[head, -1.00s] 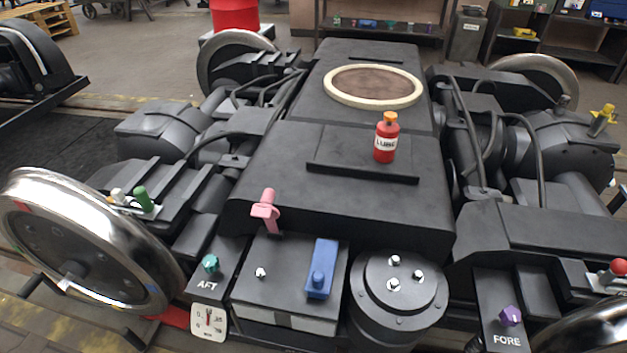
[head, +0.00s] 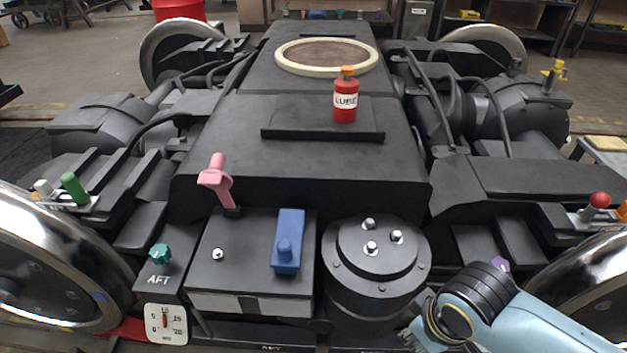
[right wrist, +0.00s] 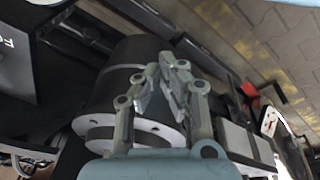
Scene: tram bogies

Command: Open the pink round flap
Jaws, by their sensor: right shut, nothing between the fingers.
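I see no pink round flap. The only pink thing is an upright T-shaped handle (head: 217,184), at the back edge of a black box (head: 235,262) in the head view. My right gripper (head: 410,337) is low in the head view, in front of the round black drum (head: 372,275) and well to the right of the pink handle. In the right wrist view the gripper's fingers (right wrist: 172,82) are shut with nothing between them. A dark cylinder (right wrist: 125,75) lies behind them. My left gripper is out of view.
A blue block (head: 288,240) with a knob sits on the black box. A teal knob (head: 160,254) and a white gauge (head: 166,323) are at left. A red LUBE bottle (head: 345,97) stands on the bogie. Steel wheels (head: 45,275) flank the front.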

